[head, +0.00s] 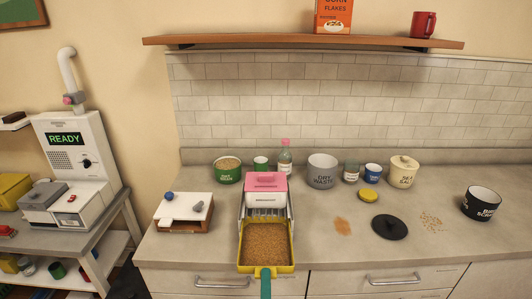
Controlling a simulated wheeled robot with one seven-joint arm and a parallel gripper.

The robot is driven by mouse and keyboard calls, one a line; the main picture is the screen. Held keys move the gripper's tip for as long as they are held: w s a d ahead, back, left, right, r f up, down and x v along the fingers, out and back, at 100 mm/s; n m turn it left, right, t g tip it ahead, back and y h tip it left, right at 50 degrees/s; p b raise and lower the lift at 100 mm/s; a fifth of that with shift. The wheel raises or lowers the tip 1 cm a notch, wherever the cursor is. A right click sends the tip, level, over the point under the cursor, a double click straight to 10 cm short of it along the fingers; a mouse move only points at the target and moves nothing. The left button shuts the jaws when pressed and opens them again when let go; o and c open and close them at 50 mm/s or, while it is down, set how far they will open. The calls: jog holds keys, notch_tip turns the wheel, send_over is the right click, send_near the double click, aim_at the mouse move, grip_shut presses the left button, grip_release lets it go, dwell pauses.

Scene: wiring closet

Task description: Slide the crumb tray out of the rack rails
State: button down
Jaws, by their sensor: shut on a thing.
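The crumb tray (292,252) is a shallow yellow tray holding a layer of brown crumbs. It lies level in front of the grey metal rack rails (242,212), its front over the counter's front edge. Its back end is close to the rails; I cannot tell how much remains between them. My gripper (265,273), teal and narrow, comes in from the bottom edge and is shut on the tray's front. The exact grip is too small to make out.
A white-topped wooden box (183,228) stands left of the rails. To the right are a dry waste bin (322,181), a black lid (390,227), loose crumbs (432,222) and a tipped dark cup (481,203). Drawer handles (397,280) line the counter front.

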jog(key=s, duration=0.6)
dwell(0.5)
jog(key=shift+w, duration=0.1)
